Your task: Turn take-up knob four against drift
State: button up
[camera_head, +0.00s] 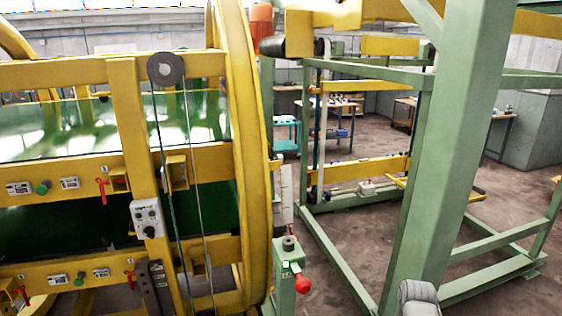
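Several knobs show on the yellow ring frame (124,130) at left, and I cannot tell which is take-up knob four. A green knob (43,187) sits on the middle beam between two small plates. Another green knob (79,279) sits on the lower beam. A grey control box (147,218) on the upright carries a dark round knob (149,232). Red handles show on the middle beam (102,190) and lower beam (130,278). A red knob (302,284) sticks out from a short green post. My gripper is not in view.
A large green post (445,150) stands at right and blocks part of the view. A grey rounded part (418,298) shows at the bottom edge. Green floor rails (335,260) run between the ring and post. Bare floor (520,205) lies at right; workbenches stand behind.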

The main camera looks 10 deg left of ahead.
aim_at(279, 157)
jog(key=u, duration=0.05)
jog(key=i, duration=1)
jog(key=z, duration=0.05)
